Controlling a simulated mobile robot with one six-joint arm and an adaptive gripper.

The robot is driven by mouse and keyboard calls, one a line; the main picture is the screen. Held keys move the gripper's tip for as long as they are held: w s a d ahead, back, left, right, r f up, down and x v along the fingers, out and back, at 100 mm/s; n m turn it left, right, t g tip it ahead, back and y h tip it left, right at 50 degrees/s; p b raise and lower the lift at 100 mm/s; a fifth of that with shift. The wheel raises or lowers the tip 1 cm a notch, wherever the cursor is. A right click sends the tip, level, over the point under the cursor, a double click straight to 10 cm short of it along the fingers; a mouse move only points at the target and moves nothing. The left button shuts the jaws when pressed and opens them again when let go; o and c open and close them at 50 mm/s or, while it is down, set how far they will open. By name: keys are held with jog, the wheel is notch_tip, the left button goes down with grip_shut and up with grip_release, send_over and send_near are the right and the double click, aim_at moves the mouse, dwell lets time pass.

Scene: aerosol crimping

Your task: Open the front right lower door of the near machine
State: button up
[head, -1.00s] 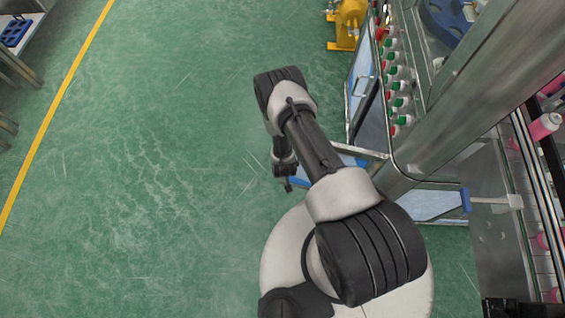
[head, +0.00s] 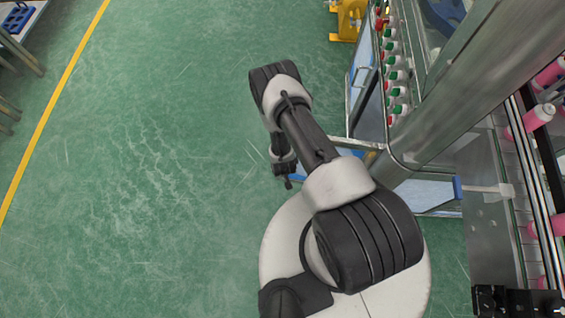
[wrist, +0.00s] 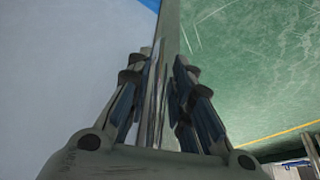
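The near machine's lower door stands swung out beside my arm. In the head view its metal frame (head: 352,146) shows behind my forearm, with part of its pale blue panel hidden. In the wrist view the pale blue panel (wrist: 70,70) fills the left side, and its metal edge runs down between my fingers. My gripper (wrist: 164,70) has its fingers drawn close together, one on each side of that edge, and appears shut on it. In the head view my gripper (head: 285,175) is small and dark, left of the door frame.
Another blue panel (head: 430,194) with a blue fitting is at the machine's near side, right of my base. A further panel with a handle (head: 363,75) is beyond. Green floor (head: 150,170) is clear to the left.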

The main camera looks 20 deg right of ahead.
jog(key=shift+o, duration=0.8)
jog(key=v, duration=1.2)
